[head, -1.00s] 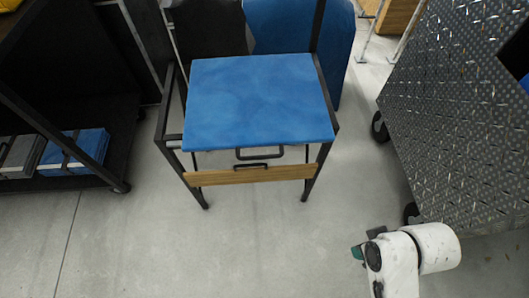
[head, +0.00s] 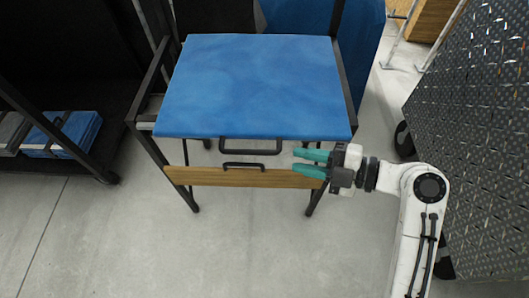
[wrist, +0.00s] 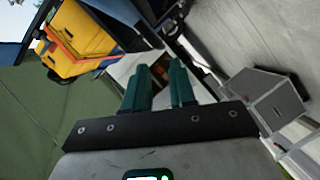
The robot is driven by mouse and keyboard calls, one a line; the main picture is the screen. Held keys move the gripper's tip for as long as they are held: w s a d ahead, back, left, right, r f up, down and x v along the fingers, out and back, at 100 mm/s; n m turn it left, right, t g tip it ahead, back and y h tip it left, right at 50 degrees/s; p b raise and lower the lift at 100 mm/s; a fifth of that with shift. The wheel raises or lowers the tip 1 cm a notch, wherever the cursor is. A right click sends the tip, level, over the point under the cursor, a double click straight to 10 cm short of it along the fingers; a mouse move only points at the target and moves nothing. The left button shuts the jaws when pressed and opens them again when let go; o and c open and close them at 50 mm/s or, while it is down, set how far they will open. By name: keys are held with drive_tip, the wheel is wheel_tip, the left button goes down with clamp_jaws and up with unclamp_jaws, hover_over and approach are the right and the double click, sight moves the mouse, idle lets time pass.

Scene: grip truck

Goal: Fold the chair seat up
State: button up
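The chair has a blue seat (head: 255,85) that lies flat in a dark metal frame. A black handle (head: 250,145) hangs at the seat's front edge. A wooden bar (head: 240,178) with a second, smaller black handle (head: 244,166) runs across the front legs below. My gripper (head: 303,163) is at the chair's front right, pointing left, just below the seat edge and right of the handles. Its two green fingers are apart with nothing between them. The fingers also show in the wrist view (wrist: 160,88). The chair does not show clearly in the wrist view.
A dark metal diamond-plate cart (head: 465,130) stands close on the right. A black shelf unit with blue and grey boxes (head: 62,133) is on the left. Blue covered items (head: 350,50) stand behind the chair. The floor in front (head: 200,250) is clear.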

sight(269, 154)
drive_tip(key=x, duration=1)
drive_tip(key=shift+w+a+f, duration=0.1)
drive_tip(key=shift+a, duration=0.2)
clamp_jaws()
